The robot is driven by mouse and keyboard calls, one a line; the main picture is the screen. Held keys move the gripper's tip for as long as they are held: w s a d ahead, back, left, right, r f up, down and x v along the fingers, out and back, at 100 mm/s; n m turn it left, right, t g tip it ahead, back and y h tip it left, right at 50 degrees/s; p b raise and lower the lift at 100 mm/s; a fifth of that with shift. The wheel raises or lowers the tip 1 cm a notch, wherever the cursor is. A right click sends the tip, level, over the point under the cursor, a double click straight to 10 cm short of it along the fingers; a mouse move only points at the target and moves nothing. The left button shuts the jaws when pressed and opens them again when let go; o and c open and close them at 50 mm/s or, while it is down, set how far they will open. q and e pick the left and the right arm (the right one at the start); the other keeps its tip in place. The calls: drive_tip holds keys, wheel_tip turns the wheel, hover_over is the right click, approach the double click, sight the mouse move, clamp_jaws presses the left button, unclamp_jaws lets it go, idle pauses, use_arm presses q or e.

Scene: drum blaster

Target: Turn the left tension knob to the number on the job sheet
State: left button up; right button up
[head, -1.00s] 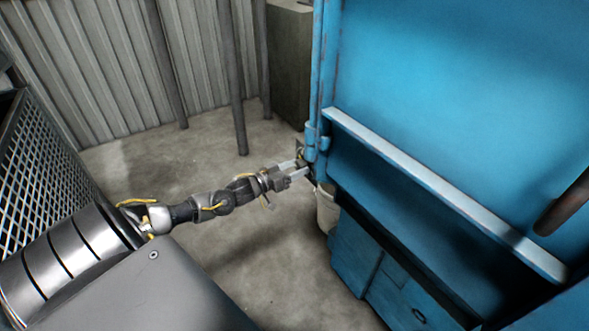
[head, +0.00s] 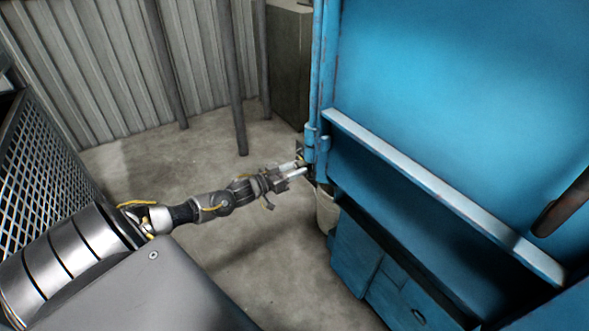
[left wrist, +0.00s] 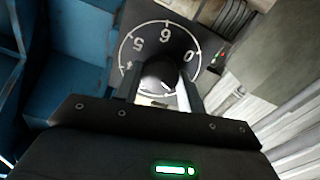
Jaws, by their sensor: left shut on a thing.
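The left tension knob (left wrist: 158,77) is a grey round knob at the centre of a dark dial plate (left wrist: 181,38) in the left wrist view. A white ring with ticks and digits surrounds it; I make out marks like 5, 6 and 0, some perhaps upside down. My left gripper (left wrist: 158,88) is shut on the knob, one finger on each side. In the head view my left gripper (head: 303,170) is at the left edge of the blue machine, and the knob is hidden there. The knob's pointer reading is unclear. The job sheet and my right gripper are not in view.
The blue blaster cabinet (head: 450,90) fills the right side, with a pale ledge (head: 440,195) across its front. A pale bucket (head: 326,208) stands below my gripper. Dark posts (head: 232,80) stand behind, and a mesh panel (head: 35,150) is at left. Concrete floor between is clear.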

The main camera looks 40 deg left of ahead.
use_arm(q)
drive_tip(key=shift+m, duration=1.2)
drive_tip(key=m+p, duration=0.1)
drive_tip(key=m, duration=0.1)
drive_tip(key=shift+m, duration=0.4)
drive_tip(key=m, duration=0.3)
drive_tip(key=shift+m, duration=0.3)
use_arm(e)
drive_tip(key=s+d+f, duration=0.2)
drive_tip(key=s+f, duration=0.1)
use_arm(q)
drive_tip(key=m, duration=0.2)
drive_tip(key=shift+m, duration=0.4)
drive_tip(key=m, duration=0.2)
drive_tip(key=shift+m, duration=1.3)
drive_tip(key=m, duration=0.2)
drive_tip(key=shift+m+b, duration=0.3)
drive_tip(key=m, duration=0.4)
drive_tip(key=shift+b, duration=0.3)
drive_tip(key=shift+m, duration=1.5)
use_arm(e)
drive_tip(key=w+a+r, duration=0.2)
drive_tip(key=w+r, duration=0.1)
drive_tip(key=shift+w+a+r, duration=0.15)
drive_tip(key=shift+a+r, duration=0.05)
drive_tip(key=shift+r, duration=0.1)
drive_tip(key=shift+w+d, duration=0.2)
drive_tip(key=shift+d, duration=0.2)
